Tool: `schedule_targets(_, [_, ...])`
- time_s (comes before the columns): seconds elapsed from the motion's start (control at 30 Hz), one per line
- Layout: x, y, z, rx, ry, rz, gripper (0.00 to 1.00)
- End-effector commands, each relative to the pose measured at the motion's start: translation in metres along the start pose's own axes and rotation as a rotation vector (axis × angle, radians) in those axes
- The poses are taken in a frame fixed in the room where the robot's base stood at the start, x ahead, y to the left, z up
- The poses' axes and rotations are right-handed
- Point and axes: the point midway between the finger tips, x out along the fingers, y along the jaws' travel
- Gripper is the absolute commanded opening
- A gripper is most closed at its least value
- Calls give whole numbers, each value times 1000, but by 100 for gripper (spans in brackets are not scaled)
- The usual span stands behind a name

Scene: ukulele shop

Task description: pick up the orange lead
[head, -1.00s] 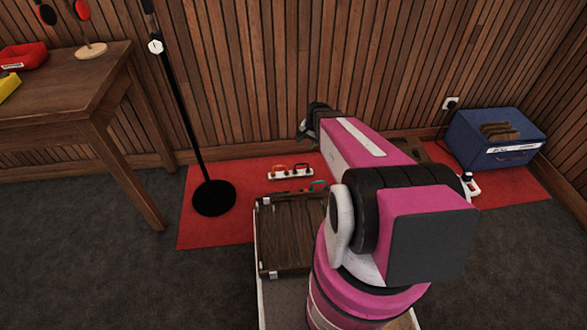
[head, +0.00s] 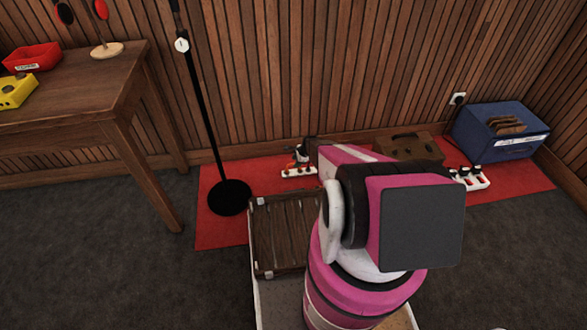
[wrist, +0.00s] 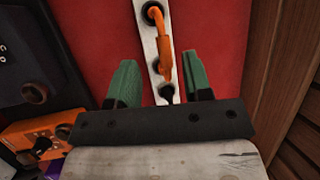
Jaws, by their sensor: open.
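The orange lead (wrist: 164,45) is a short orange cable with plugs at its ends, lying along a white strip (wrist: 149,45) with several round sockets. The upper plug sits at a socket; the lower end lies near another. My gripper (wrist: 160,64) is open, its two green fingers either side of the strip and below the lead's middle in the wrist view, with nothing between them held. In the head view, my gripper (head: 302,150) is over the white strip (head: 299,172) on the red mat, mostly hiding the lead.
The red mat (head: 222,175) runs along the slatted wall. A black stand (head: 230,197) is left of the strip. A brown case (head: 408,146), another socket strip (head: 472,178) and a blue box (head: 497,130) are right. An orange box (wrist: 35,138) shows in the wrist view.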

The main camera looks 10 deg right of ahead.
Motion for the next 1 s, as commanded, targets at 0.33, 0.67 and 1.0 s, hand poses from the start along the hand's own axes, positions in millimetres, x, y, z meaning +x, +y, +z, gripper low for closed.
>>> schedule_targets(0.33, [30,-5,-1,-2,-1,1,45])
schedule_targets(0.67, [60,-5,0,-1,0,1,45])
schedule_targets(1.0, [60,-5,0,-2,0,0,0])
